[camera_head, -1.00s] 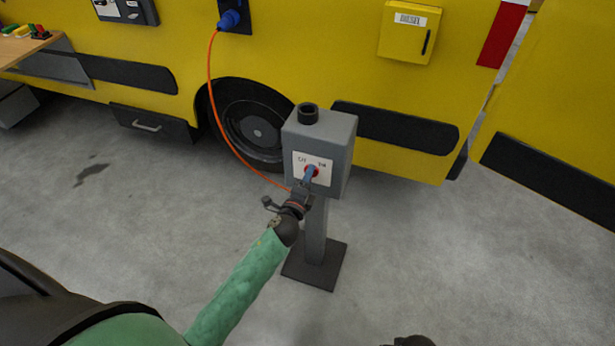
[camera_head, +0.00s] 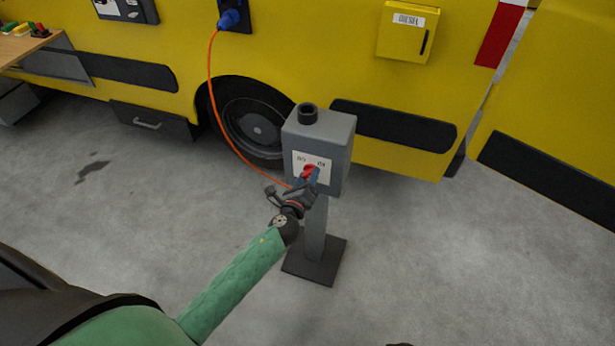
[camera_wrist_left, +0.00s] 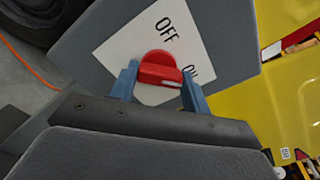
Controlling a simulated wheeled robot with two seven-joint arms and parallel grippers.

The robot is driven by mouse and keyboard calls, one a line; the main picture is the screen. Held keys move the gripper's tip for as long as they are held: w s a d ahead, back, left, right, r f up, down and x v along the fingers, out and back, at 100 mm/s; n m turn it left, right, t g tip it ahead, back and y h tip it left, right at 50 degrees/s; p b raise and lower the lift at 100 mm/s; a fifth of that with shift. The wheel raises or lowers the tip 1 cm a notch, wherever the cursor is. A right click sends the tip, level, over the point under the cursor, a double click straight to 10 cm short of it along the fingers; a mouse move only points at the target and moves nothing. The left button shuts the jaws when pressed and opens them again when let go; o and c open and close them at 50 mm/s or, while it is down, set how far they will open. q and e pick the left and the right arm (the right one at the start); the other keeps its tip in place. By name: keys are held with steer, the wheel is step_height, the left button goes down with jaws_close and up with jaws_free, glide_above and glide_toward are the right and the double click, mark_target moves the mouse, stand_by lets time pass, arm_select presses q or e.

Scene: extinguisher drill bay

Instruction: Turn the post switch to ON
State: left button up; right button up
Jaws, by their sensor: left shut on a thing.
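The grey post switch box (camera_head: 338,140) stands on a post in front of the yellow truck. Its white plate (camera_head: 298,162) carries OFF on the left and ON on the right. My left gripper (camera_head: 311,178) is at the plate, shut on the red knob (camera_head: 309,169). In the left wrist view the red knob (camera_wrist_left: 158,70) sits between the two blue fingers (camera_wrist_left: 159,86). The knob's white mark lies toward the ON word, which a finger partly hides. The OFF word shows clear. My right gripper is not in view.
An orange cable (camera_head: 217,115) runs from a blue plug (camera_head: 229,19) on the truck (camera_head: 300,60) down behind the post area. The post's dark base plate (camera_head: 314,262) rests on the floor. The grey floor right of the post is clear.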

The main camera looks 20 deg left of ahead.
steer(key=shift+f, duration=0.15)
arm_select(q)
steer(key=o, duration=1)
steer(key=shift+s+f, duration=0.15)
steer(key=shift+s, duration=0.4)
steer(key=s+b, duration=0.2)
steer(key=s, duration=0.4)
steer(key=shift+s, duration=0.35)
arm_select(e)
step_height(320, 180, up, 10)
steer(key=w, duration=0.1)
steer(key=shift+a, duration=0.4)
arm_select(q)
steer(key=shift+a, duration=0.1)
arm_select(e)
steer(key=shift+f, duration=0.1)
